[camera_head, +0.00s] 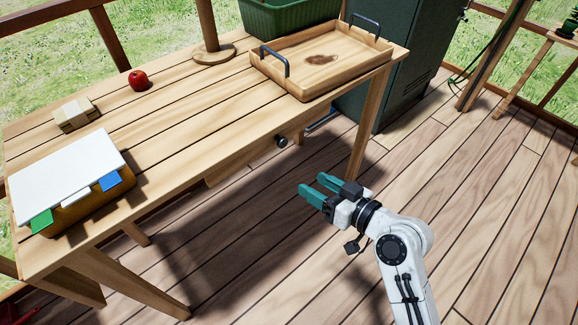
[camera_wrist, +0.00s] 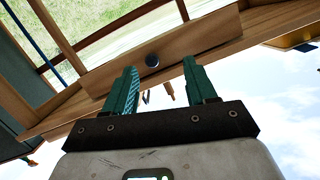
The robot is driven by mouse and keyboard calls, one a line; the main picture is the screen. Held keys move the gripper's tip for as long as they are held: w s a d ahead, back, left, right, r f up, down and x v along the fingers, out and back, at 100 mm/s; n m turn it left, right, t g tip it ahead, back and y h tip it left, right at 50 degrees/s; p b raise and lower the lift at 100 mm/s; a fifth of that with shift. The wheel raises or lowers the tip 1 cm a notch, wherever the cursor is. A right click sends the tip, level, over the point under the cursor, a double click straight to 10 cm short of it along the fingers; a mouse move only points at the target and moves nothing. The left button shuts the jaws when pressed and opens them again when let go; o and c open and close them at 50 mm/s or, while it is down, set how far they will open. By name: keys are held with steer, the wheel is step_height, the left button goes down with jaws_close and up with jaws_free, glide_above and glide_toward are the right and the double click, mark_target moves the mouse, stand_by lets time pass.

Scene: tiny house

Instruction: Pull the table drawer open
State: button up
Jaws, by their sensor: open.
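The wooden table (camera_head: 190,110) stands at the left and centre of the head view. Its drawer shows under the front edge, with a dark round knob (camera_head: 282,142). In the wrist view the drawer front (camera_wrist: 190,45) crosses the upper part, and the knob (camera_wrist: 152,60) sits between the directions of the two fingers. My gripper (camera_head: 313,187) has teal fingers, is open and empty, and is apart from the knob, to the front and right of it in the head view. In the wrist view the fingers (camera_wrist: 158,75) point towards the drawer front. The drawer looks shut.
On the table are a wooden tray (camera_head: 290,88), a red apple (camera_head: 138,80), a small box (camera_head: 75,114) and a white-topped organiser (camera_head: 65,172). A green bin (camera_head: 285,18) and a dark cabinet (camera_head: 405,55) stand behind. The floor (camera_head: 480,200) right of the table is clear.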

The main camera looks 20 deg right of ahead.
mark_target(284, 144)
steer(key=w+t, duration=0.1)
steer(key=w, duration=0.3)
steer(key=w+a+t+b, duration=0.1)
steer(key=w, duration=0.3)
steer(key=w+m, duration=0.1)
steer(key=w, duration=0.3)
steer(key=shift+w+a+r+t+b, duration=0.3)
steer(key=shift+w+a+t+b, duration=0.05)
steer(key=shift+w+t, duration=0.05)
jaws_close()
stand_by(0.3)
